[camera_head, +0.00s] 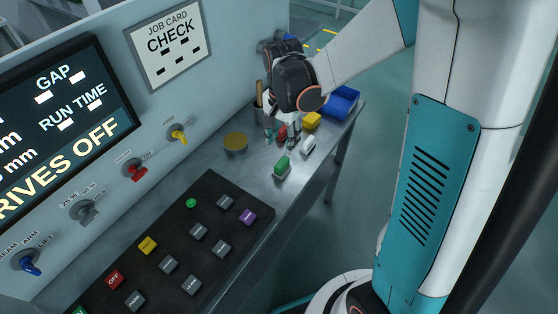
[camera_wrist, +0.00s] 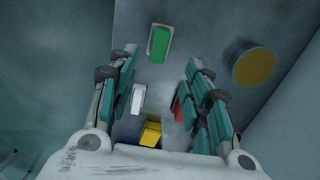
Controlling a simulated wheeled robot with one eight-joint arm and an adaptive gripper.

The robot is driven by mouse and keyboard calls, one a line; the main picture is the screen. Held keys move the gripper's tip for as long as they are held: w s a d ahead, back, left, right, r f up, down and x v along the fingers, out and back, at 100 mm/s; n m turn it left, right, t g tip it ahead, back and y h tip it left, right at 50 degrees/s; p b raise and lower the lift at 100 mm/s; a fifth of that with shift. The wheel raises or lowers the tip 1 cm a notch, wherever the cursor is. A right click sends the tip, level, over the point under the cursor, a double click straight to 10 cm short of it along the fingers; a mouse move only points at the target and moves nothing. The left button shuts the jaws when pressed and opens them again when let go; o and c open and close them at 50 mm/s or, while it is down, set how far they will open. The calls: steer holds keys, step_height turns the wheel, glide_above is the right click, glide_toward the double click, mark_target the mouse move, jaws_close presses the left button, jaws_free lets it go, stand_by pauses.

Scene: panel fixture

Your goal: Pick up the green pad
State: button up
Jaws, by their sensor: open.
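The green pad (camera_head: 281,167) is a small block with a pale base, lying on the grey metal ledge (camera_head: 262,192). In the wrist view the green pad (camera_wrist: 159,43) lies just ahead of my gripper (camera_wrist: 158,66), near the line between its spread fingers. My gripper (camera_head: 282,138) is open and empty, and in the head view it hangs over the ledge behind the green pad. A white pad (camera_head: 308,145), a red pad (camera_head: 281,132) and a yellow pad (camera_head: 311,121) lie close to the gripper. The red pad is partly hidden by a finger in the wrist view.
A round tin with a yellow-brown top (camera_head: 235,142) stands left of the pads. A blue bin (camera_head: 341,101) is at the ledge's far end. A black button panel (camera_head: 185,250) is nearer, and the upright control panel (camera_head: 157,96) borders the ledge. The ledge's right edge is open.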

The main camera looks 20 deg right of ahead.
mark_target(282, 162)
step_height(282, 162, down, 12)
steer(key=b, duration=0.5)
steer(key=shift+r, duration=0.15)
steer(key=shift+r, duration=0.1)
jaws_close()
